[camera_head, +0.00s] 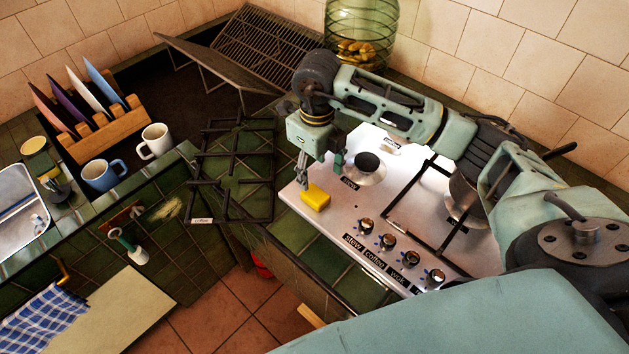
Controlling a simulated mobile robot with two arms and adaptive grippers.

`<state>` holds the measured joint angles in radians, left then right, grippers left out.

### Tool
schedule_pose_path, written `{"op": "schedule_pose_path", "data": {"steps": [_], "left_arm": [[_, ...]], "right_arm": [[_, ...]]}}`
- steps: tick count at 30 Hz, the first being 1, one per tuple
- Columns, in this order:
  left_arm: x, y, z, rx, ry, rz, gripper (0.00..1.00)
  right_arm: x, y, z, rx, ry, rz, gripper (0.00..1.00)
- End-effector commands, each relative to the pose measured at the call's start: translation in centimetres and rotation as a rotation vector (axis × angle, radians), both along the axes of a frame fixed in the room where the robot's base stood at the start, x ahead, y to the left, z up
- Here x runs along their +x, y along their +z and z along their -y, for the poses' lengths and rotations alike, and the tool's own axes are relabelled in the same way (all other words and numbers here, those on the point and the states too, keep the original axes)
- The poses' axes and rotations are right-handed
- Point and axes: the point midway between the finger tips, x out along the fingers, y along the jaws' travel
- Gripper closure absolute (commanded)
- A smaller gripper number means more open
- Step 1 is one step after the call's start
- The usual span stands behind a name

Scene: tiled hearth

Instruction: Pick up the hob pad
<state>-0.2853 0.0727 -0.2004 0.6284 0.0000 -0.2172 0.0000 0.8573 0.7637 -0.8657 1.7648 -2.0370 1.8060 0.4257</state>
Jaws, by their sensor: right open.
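The hob pad looks to be the small yellow block (315,198) lying on the left front part of the steel hob (338,222). My right gripper (320,176) is open, with its fingers pointing down just behind and above the yellow block. One finger comes close to the block's upper left edge; I cannot tell whether it touches. Nothing shows between the fingers. My left gripper is not in view.
A black pan grate (232,180) lies on the green tiles left of the hob. Knobs (388,241) line the hob's front. A glass jar (359,30), two mugs (104,174) and a plate rack (108,133) stand farther off.

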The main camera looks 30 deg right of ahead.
Motion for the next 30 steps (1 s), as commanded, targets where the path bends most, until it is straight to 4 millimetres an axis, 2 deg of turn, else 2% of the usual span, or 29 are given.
{"op": "schedule_pose_path", "data": {"steps": [8, 13, 18, 25, 30], "left_arm": [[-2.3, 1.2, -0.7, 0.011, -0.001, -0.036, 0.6], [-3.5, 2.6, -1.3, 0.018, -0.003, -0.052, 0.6], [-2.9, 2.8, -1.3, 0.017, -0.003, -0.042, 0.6], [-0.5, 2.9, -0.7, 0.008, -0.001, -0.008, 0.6], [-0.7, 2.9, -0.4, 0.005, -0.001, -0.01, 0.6]], "right_arm": [[-0.4, -2.9, -0.2, 0.0, 0.001, -0.006, 0.43], [-0.7, -5.5, -0.5, 0.001, 0.0, -0.007, 0.43], [-0.6, -7.3, -0.5, 0.0, 0.001, -0.002, 0.43], [-0.6, -7.5, -0.4, 0.001, 0.002, -0.001, 0.43], [-0.6, -7.5, -0.4, 0.001, 0.001, -0.001, 0.57]]}}
